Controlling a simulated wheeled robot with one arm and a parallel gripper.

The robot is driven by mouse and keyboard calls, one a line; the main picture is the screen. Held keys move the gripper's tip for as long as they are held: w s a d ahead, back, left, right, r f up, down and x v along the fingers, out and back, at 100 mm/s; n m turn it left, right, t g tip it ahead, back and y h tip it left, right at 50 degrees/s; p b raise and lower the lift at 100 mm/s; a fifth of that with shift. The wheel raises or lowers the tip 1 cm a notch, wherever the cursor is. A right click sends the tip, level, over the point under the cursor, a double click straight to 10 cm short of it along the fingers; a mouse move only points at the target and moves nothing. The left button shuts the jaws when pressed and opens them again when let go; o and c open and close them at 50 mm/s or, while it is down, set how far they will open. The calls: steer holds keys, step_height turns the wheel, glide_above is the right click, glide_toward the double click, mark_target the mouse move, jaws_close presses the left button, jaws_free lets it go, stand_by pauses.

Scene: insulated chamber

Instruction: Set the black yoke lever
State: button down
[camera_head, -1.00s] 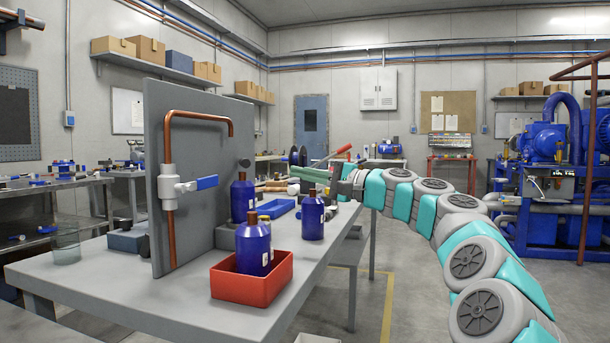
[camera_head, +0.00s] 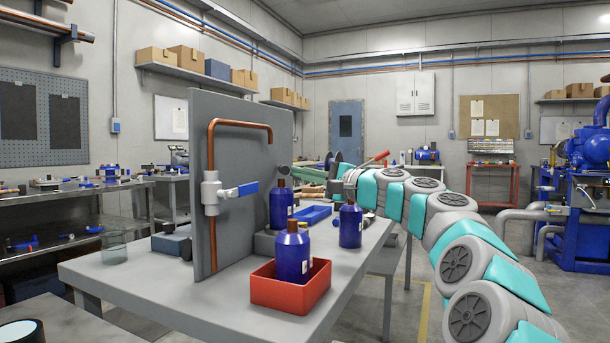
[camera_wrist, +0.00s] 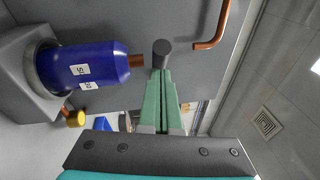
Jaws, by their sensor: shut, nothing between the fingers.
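A short black cylinder (camera_head: 284,170), perhaps the end of the black yoke lever, shows beside the right edge of the grey upright panel (camera_head: 236,130). It also shows in the wrist view (camera_wrist: 162,52), directly ahead of my fingertips. Any yoke or lever arm behind it is hidden. My gripper (camera_head: 297,173) has green fingers, shut and empty. In the wrist view the fingertips (camera_wrist: 161,73) appear at the cylinder's near end; I cannot tell whether they touch. A blue-handled valve (camera_head: 238,191) sits on the copper pipe (camera_head: 211,155) on the panel's front.
Blue bottles stand near the panel, one (camera_head: 350,224) on the grey table (camera_head: 130,283) and one (camera_head: 293,252) in a red bin (camera_head: 270,290). A glass beaker (camera_head: 114,245) stands at left.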

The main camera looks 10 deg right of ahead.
mark_target(282, 169)
steer(key=shift+s+a+m+t+h+b, duration=0.15)
steer(key=shift+a+m+t+h+b, duration=0.65)
steer(key=shift+a, duration=0.25)
